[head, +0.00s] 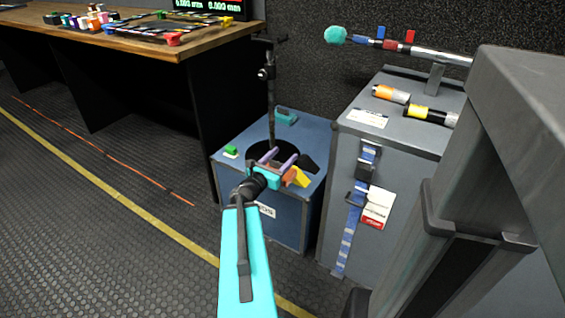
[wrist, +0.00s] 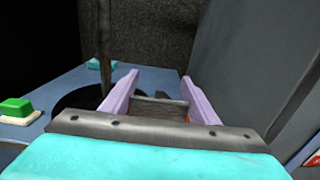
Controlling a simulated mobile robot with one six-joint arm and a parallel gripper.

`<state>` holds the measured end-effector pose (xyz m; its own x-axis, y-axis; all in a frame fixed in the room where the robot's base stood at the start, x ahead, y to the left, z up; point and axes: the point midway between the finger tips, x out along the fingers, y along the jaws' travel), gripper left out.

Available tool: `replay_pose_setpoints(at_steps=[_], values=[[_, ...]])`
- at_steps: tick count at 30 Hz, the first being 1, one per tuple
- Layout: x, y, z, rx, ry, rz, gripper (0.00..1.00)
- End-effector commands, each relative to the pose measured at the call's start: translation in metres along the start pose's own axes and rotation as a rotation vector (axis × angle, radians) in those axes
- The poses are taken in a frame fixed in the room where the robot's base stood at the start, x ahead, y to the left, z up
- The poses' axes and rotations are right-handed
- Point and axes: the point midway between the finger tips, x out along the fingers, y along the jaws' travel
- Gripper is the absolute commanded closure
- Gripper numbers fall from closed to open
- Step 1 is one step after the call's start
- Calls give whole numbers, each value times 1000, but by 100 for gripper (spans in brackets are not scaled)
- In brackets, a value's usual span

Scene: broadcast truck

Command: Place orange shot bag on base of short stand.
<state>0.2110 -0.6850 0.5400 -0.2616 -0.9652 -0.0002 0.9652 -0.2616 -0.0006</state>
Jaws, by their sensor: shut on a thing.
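The short stand (head: 271,112) has a thin dark pole rising from a round black base (head: 262,147) on top of a blue case. Its pole (wrist: 104,45) and part of the base (wrist: 72,98) also show in the wrist view. My gripper (head: 282,158) is over the right side of the base, its lilac fingers shut on the orange shot bag (head: 289,176). The bag is mostly hidden; an orange sliver (wrist: 188,119) and a dark textured part (wrist: 158,108) show between the fingers in the wrist view. I cannot tell whether it touches the base.
The blue case (head: 235,170) also carries a green button block (head: 231,150), a teal item (head: 286,117), a yellow piece (head: 302,178) and a black piece (head: 309,163). A tall grey case (head: 345,150) stands close on the right. A wooden desk (head: 130,45) is at left.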

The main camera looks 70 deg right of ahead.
Motion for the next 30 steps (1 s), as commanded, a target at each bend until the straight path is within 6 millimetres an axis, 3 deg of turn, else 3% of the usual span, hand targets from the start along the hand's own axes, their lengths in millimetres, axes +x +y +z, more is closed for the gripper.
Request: replay_pose_setpoints(at_steps=[22, 30], values=[[7, 14, -2, 1, -4, 5, 100], [24, 39, -3, 1, -3, 5, 100]])
